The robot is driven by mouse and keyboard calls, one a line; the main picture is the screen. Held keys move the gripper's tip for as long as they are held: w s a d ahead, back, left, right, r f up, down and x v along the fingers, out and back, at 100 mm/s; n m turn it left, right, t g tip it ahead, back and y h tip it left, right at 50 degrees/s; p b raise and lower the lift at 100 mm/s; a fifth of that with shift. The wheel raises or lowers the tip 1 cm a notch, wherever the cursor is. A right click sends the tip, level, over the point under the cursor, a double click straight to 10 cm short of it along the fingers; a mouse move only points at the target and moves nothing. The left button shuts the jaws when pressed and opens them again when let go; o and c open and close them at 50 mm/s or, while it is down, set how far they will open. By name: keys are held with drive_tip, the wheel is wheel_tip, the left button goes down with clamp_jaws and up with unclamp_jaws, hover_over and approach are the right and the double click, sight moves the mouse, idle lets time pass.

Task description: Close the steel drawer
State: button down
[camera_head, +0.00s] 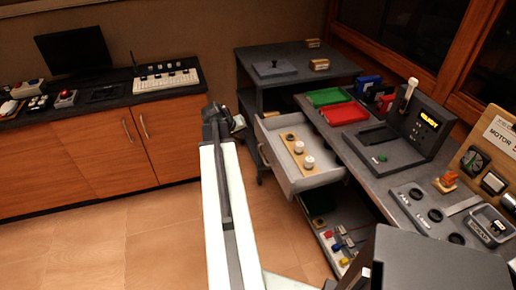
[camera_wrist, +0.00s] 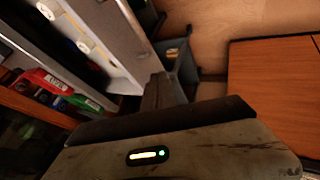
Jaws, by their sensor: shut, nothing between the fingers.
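The steel drawer (camera_head: 274,160) is light grey and stands pulled out, toward the left, from under the grey workbench. It has a dark handle on its front and holds a wooden strip with white round pieces. In the wrist view, the drawer (camera_wrist: 120,42) runs along the upper left, close to the fingers. My gripper (camera_head: 236,122) is shut and empty, left of the drawer's front near its far corner. It also shows in the wrist view (camera_wrist: 160,88), dark and pointing up the picture. I cannot tell whether it touches the drawer.
The bench (camera_head: 380,170) bears a green tray (camera_head: 328,97), a red tray (camera_head: 344,113) and a control panel (camera_head: 425,122). A lower shelf (camera_head: 338,238) holds small coloured parts. A grey side table (camera_head: 290,66) stands behind. Wooden cabinets (camera_head: 85,150) line the left; floor between is clear.

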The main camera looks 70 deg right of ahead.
drive_tip(key=s+d+f+b, duration=0.1)
drive_tip(key=d+f+b, duration=0.1)
drive_tip(key=s+d+f+b, duration=0.2)
drive_tip(key=d+f+b, duration=0.1)
drive_tip(key=s+d+f+b, duration=0.1)
drive_tip(key=d+f+b, duration=0.1)
drive_tip(key=d, duration=0.1)
drive_tip(key=shift+s+d+f+b, duration=0.15)
drive_tip(key=shift+d+f+b, duration=0.05)
drive_tip(key=shift+f+b, duration=0.2)
